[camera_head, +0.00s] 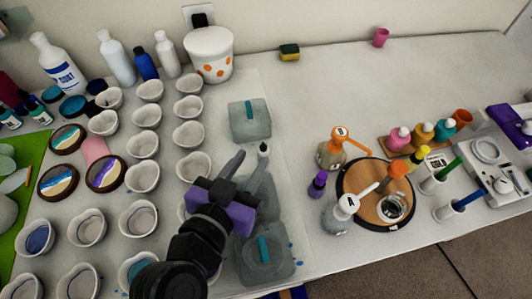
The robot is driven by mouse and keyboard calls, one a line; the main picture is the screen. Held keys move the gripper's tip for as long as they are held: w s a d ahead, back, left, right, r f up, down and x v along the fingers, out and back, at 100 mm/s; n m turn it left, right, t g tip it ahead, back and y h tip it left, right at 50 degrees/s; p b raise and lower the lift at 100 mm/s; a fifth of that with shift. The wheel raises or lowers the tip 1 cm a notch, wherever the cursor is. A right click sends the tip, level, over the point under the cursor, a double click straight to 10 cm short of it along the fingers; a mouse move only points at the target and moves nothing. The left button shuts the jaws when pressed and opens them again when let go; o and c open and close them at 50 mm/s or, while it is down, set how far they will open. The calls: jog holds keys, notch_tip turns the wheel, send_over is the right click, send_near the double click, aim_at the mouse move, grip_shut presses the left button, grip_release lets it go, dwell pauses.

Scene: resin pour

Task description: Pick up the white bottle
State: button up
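Several white bottles show in the head view. A large white bottle with a blue label (59,65) stands at the back left. A plain white bottle (117,60) and a slimmer white bottle (167,56) stand to its right, on either side of a blue one. I cannot tell which bottle is meant. My gripper (252,156) is above the middle of the table, its fingers apart and nothing visible between them.
Rows of white cups (142,176) fill the left. A white bucket with orange dots (209,56) stands at the back. Teal-handled translucent blocks (249,120) lie around my gripper. A round wooden board (376,205) and resin bottles are right.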

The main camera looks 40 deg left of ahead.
aim_at(263, 146)
jog(key=p+x, duration=0.1)
jog(key=x, duration=0.5)
jog(key=shift+f, duration=0.1)
grip_shut()
jog(key=shift+d+f, duration=0.1)
jog(key=shift+f, duration=0.15)
dwell(1.1)
